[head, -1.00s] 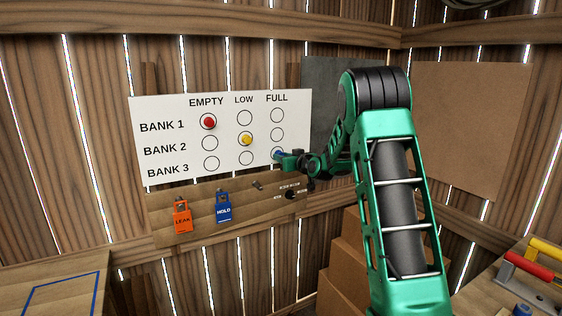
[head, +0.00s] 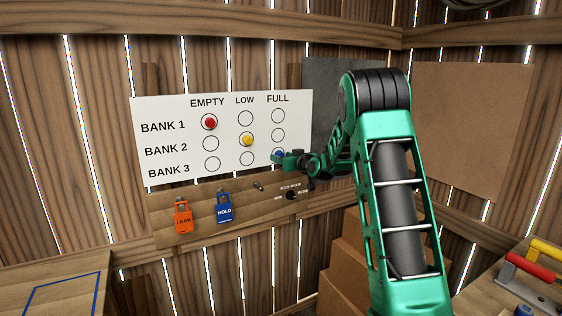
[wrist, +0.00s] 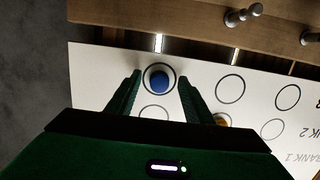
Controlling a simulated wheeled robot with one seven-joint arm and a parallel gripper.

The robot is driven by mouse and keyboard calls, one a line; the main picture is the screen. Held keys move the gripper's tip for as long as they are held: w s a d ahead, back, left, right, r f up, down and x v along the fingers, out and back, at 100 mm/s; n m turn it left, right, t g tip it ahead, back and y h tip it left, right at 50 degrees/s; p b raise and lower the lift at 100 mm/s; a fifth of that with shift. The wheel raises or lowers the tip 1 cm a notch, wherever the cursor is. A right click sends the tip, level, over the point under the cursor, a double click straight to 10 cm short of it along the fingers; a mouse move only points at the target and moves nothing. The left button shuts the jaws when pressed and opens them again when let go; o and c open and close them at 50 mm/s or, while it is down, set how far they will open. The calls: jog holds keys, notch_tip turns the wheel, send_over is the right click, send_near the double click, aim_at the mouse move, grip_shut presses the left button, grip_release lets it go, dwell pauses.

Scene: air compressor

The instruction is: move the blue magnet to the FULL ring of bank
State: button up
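The blue magnet (head: 279,153) is on the white board (head: 180,105), in the FULL ring of the BANK 3 row. In the upside-down wrist view the blue magnet (wrist: 158,81) lies inside its black ring outline. My gripper (head: 282,157) is at the board, partly covering that ring in the head view. In the wrist view its two fingers (wrist: 159,78) stand on either side of the magnet, with white board showing between each finger and the magnet. The gripper is open. The task line names no bank number.
A red magnet (head: 210,122) sits at BANK 1 EMPTY and a yellow magnet (head: 246,139) at BANK 2 LOW.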

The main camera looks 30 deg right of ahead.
jog(key=s+r, duration=0.1)
jog(key=s, duration=0.9)
jog(key=shift+s+r, duration=0.25)
jog(key=shift+s, duration=0.1)
jog(key=s+a+f+m+g, duration=0.2)
jog(key=s+g, duration=0.3)
jog(key=s, duration=1.2)
jog(key=s+a+f+m+g, duration=0.2)
jog(key=s+a+f+g, duration=0.2)
jog(key=s, duration=1.3)
jog(key=s+a+f+m+g, duration=0.2)
jog(key=s+g, duration=0.5)
jog(key=s, duration=1)
notch_tip(320, 180, down, 3)
jog(key=shift+a+r, duration=0.2)
jog(key=shift+a, duration=0.65)
